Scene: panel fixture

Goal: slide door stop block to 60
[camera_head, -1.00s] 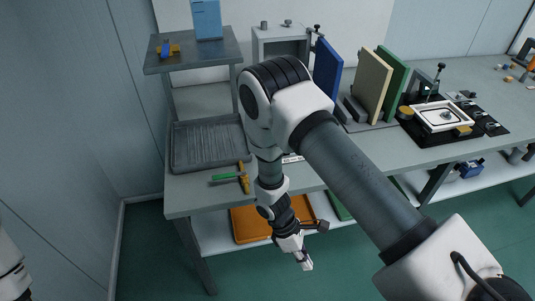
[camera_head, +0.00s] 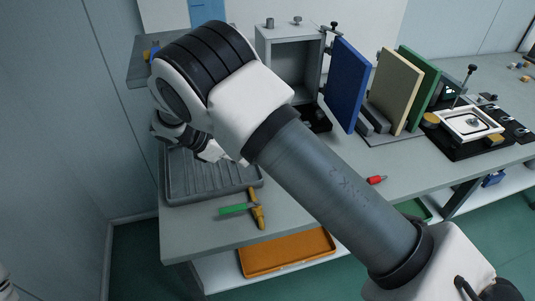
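A grey box (camera_head: 289,66) with an open front stands at the back of the bench. A blue door-like panel (camera_head: 349,85) stands open at its right side, beside a post with black clamps (camera_head: 326,45). I cannot make out the door stop block or any 60 mark. My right arm crosses the view from the lower right. Its elbow hides part of the bench. Its wrist folds behind the elbow, and a white end part, probably the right gripper (camera_head: 212,151), shows above the grey tray (camera_head: 210,181). Its fingers cannot be made out. My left gripper is not in view.
A cream panel (camera_head: 390,91) and a green panel (camera_head: 421,87) stand upright right of the blue one. An orange tray (camera_head: 287,253) sits on the lower shelf.

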